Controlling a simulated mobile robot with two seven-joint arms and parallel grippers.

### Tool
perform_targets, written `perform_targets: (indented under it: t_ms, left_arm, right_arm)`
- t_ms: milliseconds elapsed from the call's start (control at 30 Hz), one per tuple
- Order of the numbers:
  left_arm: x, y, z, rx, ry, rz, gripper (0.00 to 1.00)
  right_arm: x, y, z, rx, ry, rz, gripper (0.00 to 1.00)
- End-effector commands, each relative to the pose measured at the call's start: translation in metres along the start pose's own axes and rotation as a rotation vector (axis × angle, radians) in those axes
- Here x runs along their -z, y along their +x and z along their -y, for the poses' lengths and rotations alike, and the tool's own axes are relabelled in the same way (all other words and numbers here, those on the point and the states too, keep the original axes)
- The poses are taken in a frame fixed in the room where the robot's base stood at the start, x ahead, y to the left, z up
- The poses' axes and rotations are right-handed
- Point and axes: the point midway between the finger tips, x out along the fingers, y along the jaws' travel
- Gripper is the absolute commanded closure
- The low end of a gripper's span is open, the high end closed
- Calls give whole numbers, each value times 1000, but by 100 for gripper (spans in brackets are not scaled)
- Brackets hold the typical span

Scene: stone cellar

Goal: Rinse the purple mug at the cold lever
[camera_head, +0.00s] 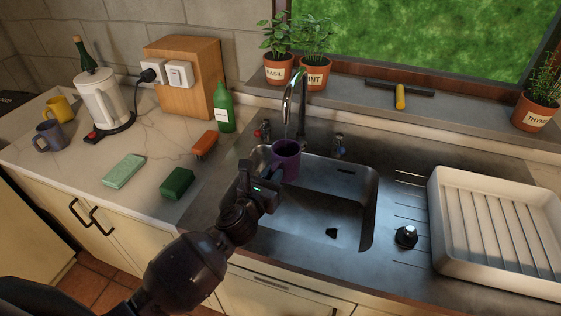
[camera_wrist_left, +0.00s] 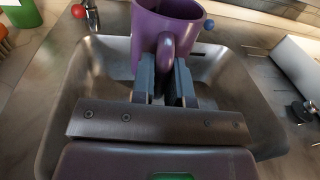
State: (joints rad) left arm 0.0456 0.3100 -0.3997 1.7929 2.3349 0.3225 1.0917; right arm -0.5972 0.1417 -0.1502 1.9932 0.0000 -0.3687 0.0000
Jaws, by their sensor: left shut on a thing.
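My left gripper (camera_head: 270,184) is shut on the handle of the purple mug (camera_head: 287,163) and holds it upright over the back left of the sink basin (camera_head: 320,215). In the left wrist view the gripper fingers (camera_wrist_left: 166,84) close around the handle of the mug (camera_wrist_left: 150,35). The chrome tap (camera_head: 302,95) arches above the mug, and I see no water stream. The blue-tipped cold lever (camera_head: 339,142) stands right of the tap and also shows in the left wrist view (camera_wrist_left: 208,24). My right gripper is not in view.
A red-tipped lever (camera_head: 260,132) stands left of the tap. A white drying rack (camera_head: 440,235) is right of the basin, with a dark plug (camera_head: 406,236) between them. A green bottle (camera_head: 223,108), orange brush (camera_head: 205,145) and green sponge (camera_head: 177,184) stand or lie left.

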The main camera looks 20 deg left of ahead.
Motion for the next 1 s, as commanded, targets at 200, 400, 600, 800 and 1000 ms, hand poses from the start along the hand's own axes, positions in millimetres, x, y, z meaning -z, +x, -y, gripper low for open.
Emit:
perform_targets:
  t_ms: [200,400,600,800,1000]
  left_arm:
    - [-1,-1,0,1,0,1,100]
    - [-1,-13,2,1,-2,1,100]
    - [-1,-25,4,0,-1,1,100]
    - [0,-38,5,0,-2,1,100]
    - [0,-51,7,1,-2,1,100]
  right_arm:
    - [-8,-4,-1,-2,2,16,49]
    - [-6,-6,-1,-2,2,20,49]
    - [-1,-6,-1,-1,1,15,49]
    - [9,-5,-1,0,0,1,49]
    - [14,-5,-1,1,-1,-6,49]
